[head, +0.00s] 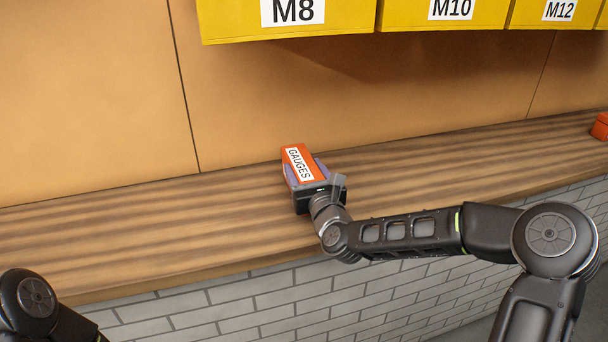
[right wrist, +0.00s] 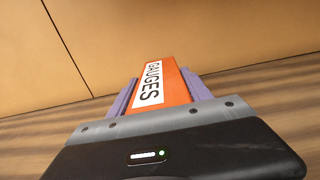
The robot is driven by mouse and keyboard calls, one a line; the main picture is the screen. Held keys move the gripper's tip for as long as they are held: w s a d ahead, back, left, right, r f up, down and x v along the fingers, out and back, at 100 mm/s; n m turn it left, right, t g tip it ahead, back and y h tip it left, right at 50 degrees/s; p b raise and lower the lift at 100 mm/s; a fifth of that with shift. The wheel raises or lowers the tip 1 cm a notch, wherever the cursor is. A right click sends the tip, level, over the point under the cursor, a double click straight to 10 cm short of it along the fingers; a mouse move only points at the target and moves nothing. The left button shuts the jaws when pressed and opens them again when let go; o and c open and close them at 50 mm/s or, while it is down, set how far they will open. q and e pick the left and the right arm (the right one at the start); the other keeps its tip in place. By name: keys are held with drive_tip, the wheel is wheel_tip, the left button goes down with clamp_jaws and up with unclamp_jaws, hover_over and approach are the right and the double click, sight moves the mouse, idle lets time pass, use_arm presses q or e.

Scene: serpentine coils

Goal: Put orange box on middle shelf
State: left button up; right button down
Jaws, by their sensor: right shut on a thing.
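The orange box (head: 297,163) has a white label reading GAUGES. In the head view it is at the wooden shelf (head: 150,215), near the middle of the picture. My right gripper (head: 307,170) is shut on it, with purple fingers along its two sides. In the right wrist view the orange box (right wrist: 160,85) sits between the purple fingers of my right gripper (right wrist: 160,92). I cannot tell whether its underside touches the wood. Of my left arm, only a part shows at the lower left of the head view; its gripper is out of view.
Yellow bins (head: 290,22) marked M8, M10 and M12 hang above, along the top. A tan back panel (head: 90,90) stands behind the wooden surface. Another orange-red object (head: 600,127) lies at the far right. The wood left and right of the box is clear. White brick (head: 270,310) lies below.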

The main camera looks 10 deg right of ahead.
wheel_tip(320, 180, up, 10)
drive_tip(key=shift+f, duration=0.2)
drive_tip(key=shift+a+f, duration=0.1)
idle(0.6)
